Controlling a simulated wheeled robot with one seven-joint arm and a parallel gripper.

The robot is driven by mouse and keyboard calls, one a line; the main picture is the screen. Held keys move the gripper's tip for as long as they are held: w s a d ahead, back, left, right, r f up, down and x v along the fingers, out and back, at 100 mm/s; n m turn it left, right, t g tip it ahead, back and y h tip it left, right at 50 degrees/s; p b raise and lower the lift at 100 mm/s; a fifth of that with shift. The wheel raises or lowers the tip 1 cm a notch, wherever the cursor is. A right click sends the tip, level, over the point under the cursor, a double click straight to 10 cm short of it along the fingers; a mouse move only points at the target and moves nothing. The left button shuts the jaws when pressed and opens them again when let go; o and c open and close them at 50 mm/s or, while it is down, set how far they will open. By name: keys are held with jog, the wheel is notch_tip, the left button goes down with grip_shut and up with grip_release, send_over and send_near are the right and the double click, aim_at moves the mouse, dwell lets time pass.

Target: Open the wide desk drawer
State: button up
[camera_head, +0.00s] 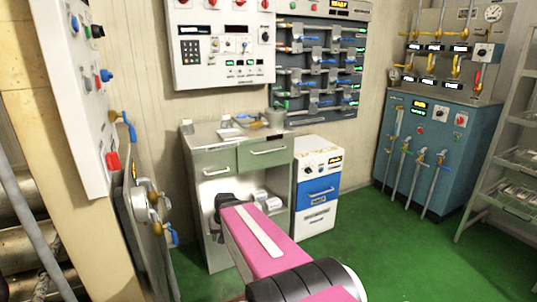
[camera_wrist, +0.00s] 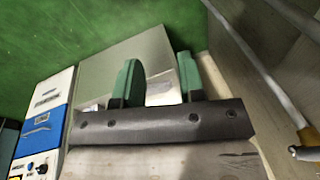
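The desk (camera_head: 206,142) is a grey metal cabinet against the back wall. Its top row has a grey drawer front (camera_head: 216,160) on the left and a greenish drawer front (camera_head: 264,146) on the right, each with a pale bar handle. My gripper (camera_head: 223,205) is in front of the open lower part of the desk, below the drawer handles. In the wrist view my gripper (camera_wrist: 160,82) has its two green fingers well apart with nothing held between them. No handle is between the fingers.
A white and blue drawer unit (camera_head: 318,190) stands right of the desk. A panel with valves and levers (camera_head: 150,215) stands close on the left. Small items (camera_head: 264,200) lie on the desk's lower shelf. Green floor (camera_head: 400,245) is clear at right.

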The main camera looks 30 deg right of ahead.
jog(key=w+d+r+m+t+y, duration=0.2)
jog(key=w+d+r+m+t, duration=0.25)
jog(key=w+d, duration=0.35)
jog(key=m+t+h, duration=0.4)
jog(key=m+t, duration=0.6)
jog(key=m, duration=0.2)
send_near(257, 146)
jog(key=s+d+f, duration=0.2)
jog(key=s+d, duration=0.2)
jog(key=d, duration=0.1)
jog(key=shift+g, duration=0.25)
jog(key=x, duration=1.1)
jog(key=shift+a, duration=0.1)
jog(key=shift+s, duration=0.1)
grip_shut()
